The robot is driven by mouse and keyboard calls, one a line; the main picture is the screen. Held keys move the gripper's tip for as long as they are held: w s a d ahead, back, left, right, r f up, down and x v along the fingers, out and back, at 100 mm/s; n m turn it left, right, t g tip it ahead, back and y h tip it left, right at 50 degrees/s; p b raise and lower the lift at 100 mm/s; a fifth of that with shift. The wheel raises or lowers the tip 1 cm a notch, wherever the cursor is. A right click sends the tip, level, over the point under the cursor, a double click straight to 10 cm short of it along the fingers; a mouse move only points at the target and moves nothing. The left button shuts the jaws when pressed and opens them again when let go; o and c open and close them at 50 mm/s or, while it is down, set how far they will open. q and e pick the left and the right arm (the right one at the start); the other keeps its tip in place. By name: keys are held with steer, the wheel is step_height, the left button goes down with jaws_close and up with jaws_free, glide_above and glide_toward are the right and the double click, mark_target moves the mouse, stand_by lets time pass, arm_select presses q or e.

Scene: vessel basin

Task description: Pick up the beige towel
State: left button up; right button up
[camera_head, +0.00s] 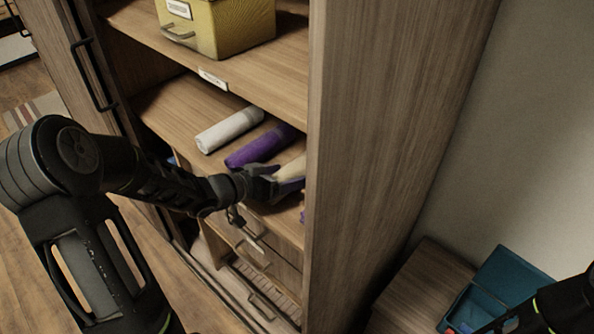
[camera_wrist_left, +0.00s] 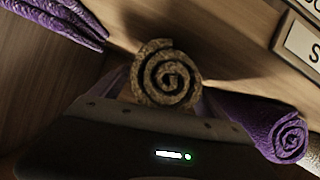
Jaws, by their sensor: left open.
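The beige towel (camera_head: 291,168) is rolled up and lies on the middle shelf, partly hidden by the cabinet's side panel and my gripper. My left gripper (camera_head: 275,186) is open at its near end. In the left wrist view the spiral end of the beige towel (camera_wrist_left: 166,76) faces the camera, just beyond the dark gripper body. The fingers are hard to make out there, and I cannot tell whether they touch the towel. My right gripper is not in view; only part of the right arm shows at the lower right.
A purple towel (camera_head: 260,146) and a white towel (camera_head: 230,130) lie rolled left of the beige one. Purple rolls flank it in the wrist view (camera_wrist_left: 265,128). The cabinet side panel (camera_head: 385,150) stands close right. A yellow box (camera_head: 225,28) sits above; a teal box (camera_head: 510,275) is lower right.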

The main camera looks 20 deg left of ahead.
arm_select(q)
steer(key=shift+c, duration=0.5)
steer(key=c, duration=1.5)
step_height(320, 180, up, 10)
steer(key=shift+r+p, duration=0.1)
steer(key=shift+p, duration=1.1)
